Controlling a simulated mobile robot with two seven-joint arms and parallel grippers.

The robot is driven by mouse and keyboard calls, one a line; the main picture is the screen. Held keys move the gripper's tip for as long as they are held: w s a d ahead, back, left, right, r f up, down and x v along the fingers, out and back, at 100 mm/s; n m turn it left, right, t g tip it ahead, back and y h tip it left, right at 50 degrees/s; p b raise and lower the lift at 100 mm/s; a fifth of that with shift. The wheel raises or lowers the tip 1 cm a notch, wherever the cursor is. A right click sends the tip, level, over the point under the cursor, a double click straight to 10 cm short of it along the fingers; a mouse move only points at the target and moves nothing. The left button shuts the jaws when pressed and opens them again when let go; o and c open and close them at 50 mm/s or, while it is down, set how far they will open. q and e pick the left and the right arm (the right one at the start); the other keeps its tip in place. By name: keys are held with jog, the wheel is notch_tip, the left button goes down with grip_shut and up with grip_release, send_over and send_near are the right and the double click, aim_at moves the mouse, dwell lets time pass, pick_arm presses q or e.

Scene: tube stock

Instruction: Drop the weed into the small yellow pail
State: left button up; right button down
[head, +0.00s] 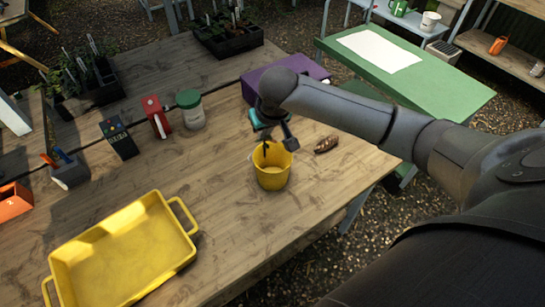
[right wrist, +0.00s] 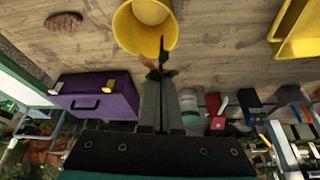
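The small yellow pail (head: 272,178) stands upright on the wooden table, and it also shows in the right wrist view (right wrist: 128,32). My right gripper (head: 278,143) is over the pail's far rim, pointing down. In the right wrist view its two grey fingers (right wrist: 161,82) are close together on the weed (right wrist: 157,68), a small thing with dark green and reddish leaves. The weed's dark tip shows at the pail's mouth in the head view (head: 265,150); how far it reaches inside is unclear. My left gripper is out of view.
A large yellow tray (head: 122,255) lies front left. A brown, rough oval thing (head: 326,144) lies right of the pail. A purple box (head: 312,70), a green-lidded jar (head: 191,112) and a red box (head: 156,117) stand behind. Bare table surrounds the pail.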

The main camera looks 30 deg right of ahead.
pick_arm(q)
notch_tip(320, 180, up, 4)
jog(key=p, duration=0.3)
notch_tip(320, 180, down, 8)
jog(key=b, duration=0.7)
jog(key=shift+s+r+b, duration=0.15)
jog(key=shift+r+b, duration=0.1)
jog(key=shift+b, duration=0.15)
pick_arm(e)
jog(key=d+f, duration=0.4)
jog(key=f, duration=0.2)
jog(key=shift+s+f, duration=0.2)
jog(key=shift+s, duration=0.1)
jog(key=c, duration=1.6)
grip_release()
jog(key=c, duration=1)
grip_release()
jog(key=shift+c, duration=0.2)
pick_arm(q)
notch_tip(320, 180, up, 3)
jog(key=p, duration=0.2)
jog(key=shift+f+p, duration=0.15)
jog(key=shift+p, duration=0.15)
pick_arm(e)
jog(key=v, duration=1.5)
jog(key=shift+s, duration=0.1)
